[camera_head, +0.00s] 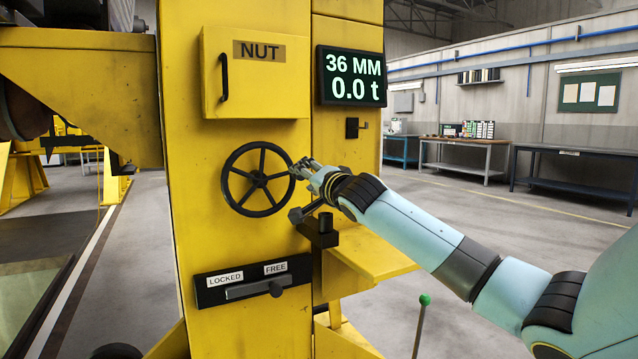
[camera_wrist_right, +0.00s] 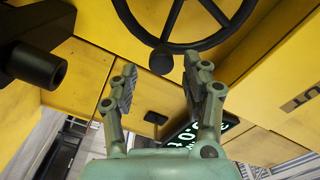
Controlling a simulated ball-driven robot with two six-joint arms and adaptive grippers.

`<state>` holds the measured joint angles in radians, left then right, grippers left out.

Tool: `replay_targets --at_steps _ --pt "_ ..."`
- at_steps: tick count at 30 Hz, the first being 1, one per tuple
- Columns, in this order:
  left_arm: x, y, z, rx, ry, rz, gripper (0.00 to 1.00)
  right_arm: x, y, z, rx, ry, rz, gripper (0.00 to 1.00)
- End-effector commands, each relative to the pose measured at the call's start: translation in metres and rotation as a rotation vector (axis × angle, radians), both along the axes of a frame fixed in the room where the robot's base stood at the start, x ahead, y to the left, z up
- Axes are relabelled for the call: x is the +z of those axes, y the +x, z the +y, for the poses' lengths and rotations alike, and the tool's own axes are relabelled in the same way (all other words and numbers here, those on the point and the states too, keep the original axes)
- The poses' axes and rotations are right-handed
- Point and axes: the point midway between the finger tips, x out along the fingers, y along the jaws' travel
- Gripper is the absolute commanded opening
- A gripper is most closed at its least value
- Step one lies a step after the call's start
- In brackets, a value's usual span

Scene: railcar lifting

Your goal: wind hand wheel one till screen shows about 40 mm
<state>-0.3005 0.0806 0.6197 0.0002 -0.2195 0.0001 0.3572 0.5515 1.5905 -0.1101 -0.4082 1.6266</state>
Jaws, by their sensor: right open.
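The black hand wheel (camera_head: 258,206) with several spokes is on the front of the yellow column, below the NUT box. The screen (camera_head: 350,77) reads 36 MM and 0.0 t. My right gripper (camera_head: 306,168) is at the wheel's upper right rim in the head view. In the right wrist view my right gripper (camera_wrist_right: 160,82) is open, and the wheel's round knob (camera_wrist_right: 162,61) shows between and just beyond its fingertips. I cannot tell whether the fingers touch the knob. The wheel rim (camera_wrist_right: 185,44) arcs across the top of that view. My left gripper is not in view.
The yellow NUT box (camera_head: 258,85) with a black handle juts out above the wheel. A black bracket (camera_head: 320,232) sticks out at the wheel's lower right, over a yellow shelf (camera_head: 375,262). Below is a LOCKED/FREE slide lever (camera_head: 255,289). A green-knobbed lever (camera_head: 424,300) stands at the front.

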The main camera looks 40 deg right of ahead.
Motion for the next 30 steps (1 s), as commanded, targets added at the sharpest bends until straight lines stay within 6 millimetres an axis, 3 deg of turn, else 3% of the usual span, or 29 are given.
replay_targets --at_steps 6,12,30 --pt "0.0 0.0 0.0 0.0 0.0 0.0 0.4 -0.001 -0.047 0.012 0.002 -0.004 0.004 0.48" --pt "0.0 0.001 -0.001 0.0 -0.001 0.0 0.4 -0.001 -0.069 0.017 0.0 -0.001 0.002 0.48" --pt "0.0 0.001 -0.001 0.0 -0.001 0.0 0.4 0.0 -0.072 0.018 0.0 0.001 0.0 0.48"
